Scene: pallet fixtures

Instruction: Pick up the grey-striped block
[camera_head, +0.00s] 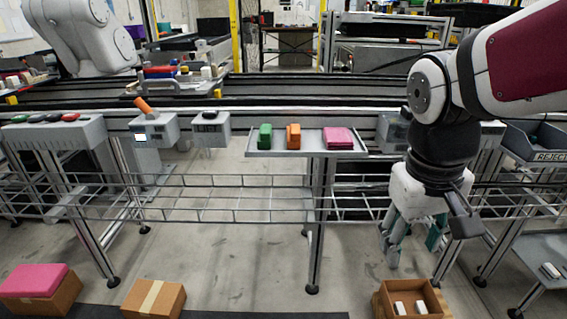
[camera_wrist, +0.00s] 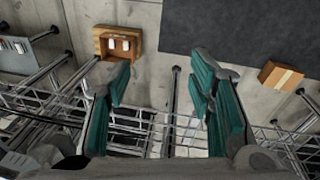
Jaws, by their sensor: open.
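My gripper (camera_head: 411,243) is open and empty, pointing down at the right side of the head view; its two green-padded fingers also show apart in the wrist view (camera_wrist: 160,78). A small pale block with a dark greyish mark (camera_head: 551,270) lies on a low grey shelf at the far right, apart from my gripper. Two whitish blocks (camera_head: 421,307) lie in an open cardboard box (camera_head: 380,305) on the floor below my gripper; they also show in the wrist view (camera_wrist: 126,45). The stripes are too small to tell which block is grey-striped.
A raised grey tray (camera_head: 260,153) holds a green block (camera_head: 265,137), an orange block (camera_head: 293,136) and a pink block (camera_head: 340,138). A wire rail (camera_head: 240,198) runs below it. A taped box (camera_head: 153,298) and a pink-topped box (camera_head: 45,288) stand on the floor.

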